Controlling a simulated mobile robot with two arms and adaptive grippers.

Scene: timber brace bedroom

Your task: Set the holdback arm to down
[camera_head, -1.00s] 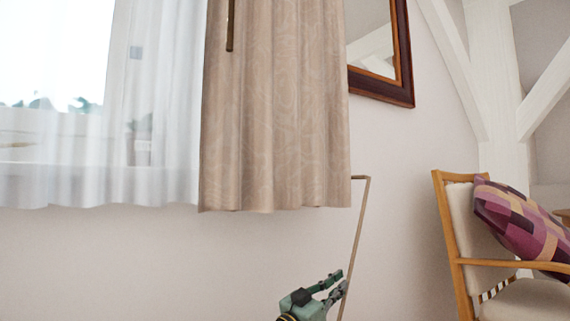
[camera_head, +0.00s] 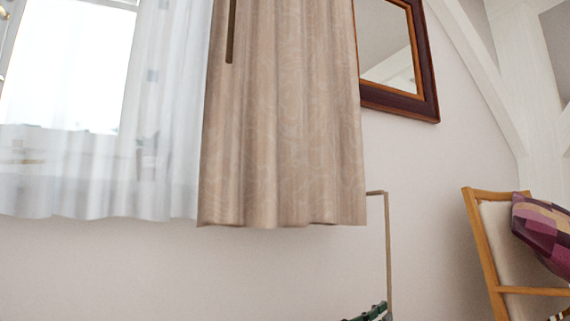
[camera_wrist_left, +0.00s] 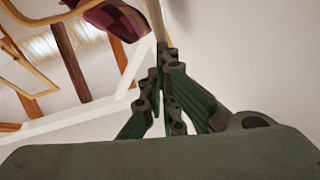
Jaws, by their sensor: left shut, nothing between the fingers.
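The holdback arm looks to be the thin tan rod (camera_head: 388,250) at the right edge of the beige curtain (camera_head: 285,130). Its top bends left towards the curtain edge, and its long part hangs nearly straight down past the frame's bottom. My left gripper (camera_head: 375,313) only just shows at the bottom edge, beside the rod. In the left wrist view my left gripper (camera_wrist_left: 166,60) is shut and empty. A pale rod (camera_wrist_left: 155,18) runs up from its fingertips; I cannot tell whether they touch it. My right gripper is not in view.
A white sheer curtain (camera_head: 100,130) covers the window at left. A dark rod (camera_head: 231,30) hangs before the beige curtain. A framed mirror (camera_head: 425,60) is on the wall. A wooden chair (camera_head: 485,250) with a patterned cushion (camera_head: 545,230) stands at right. The wall below the curtains is clear.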

